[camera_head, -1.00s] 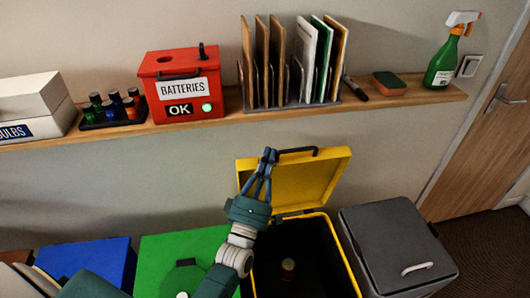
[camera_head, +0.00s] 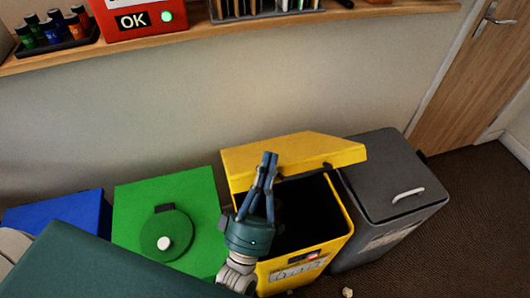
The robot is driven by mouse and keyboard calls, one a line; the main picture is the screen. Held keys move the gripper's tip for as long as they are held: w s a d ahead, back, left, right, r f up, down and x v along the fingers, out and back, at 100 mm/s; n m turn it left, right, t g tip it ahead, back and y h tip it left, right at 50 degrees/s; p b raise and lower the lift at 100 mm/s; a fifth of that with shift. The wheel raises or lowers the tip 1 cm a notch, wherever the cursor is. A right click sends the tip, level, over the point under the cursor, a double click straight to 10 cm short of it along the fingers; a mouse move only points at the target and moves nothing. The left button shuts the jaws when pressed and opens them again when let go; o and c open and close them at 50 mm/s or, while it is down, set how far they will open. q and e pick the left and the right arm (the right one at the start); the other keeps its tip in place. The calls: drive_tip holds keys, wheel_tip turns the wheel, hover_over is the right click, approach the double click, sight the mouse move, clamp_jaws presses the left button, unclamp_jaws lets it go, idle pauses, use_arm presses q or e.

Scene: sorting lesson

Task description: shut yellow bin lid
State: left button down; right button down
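The yellow bin (camera_head: 346,238) stands on the floor between the green bin and the grey bin. Its yellow lid (camera_head: 318,150) is partly lowered, tilted over the back of the opening, and a gap shows the dark inside. A dark handle shows at the lid's front edge, partly hidden. My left gripper (camera_head: 269,156) is in front of the lid, its fingertips together over the lid in the picture. I see nothing between them, and cannot tell whether they touch the lid. My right gripper is not in view.
A green bin (camera_head: 190,190) with a round cap and a blue bin (camera_head: 62,212) stand left. A grey bin (camera_head: 375,170) with a shut lid stands close right. A wooden shelf (camera_head: 225,31) runs above, bearing a red battery box (camera_head: 105,22). A small pale object (camera_head: 347,292) lies on the floor.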

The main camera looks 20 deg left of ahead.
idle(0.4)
use_arm(q)
drive_tip(key=shift+s+f, duration=0.2)
drive_tip(key=v, duration=1.1)
drive_tip(key=shift+s+f, duration=0.15)
drive_tip(key=shift+s, duration=0.1)
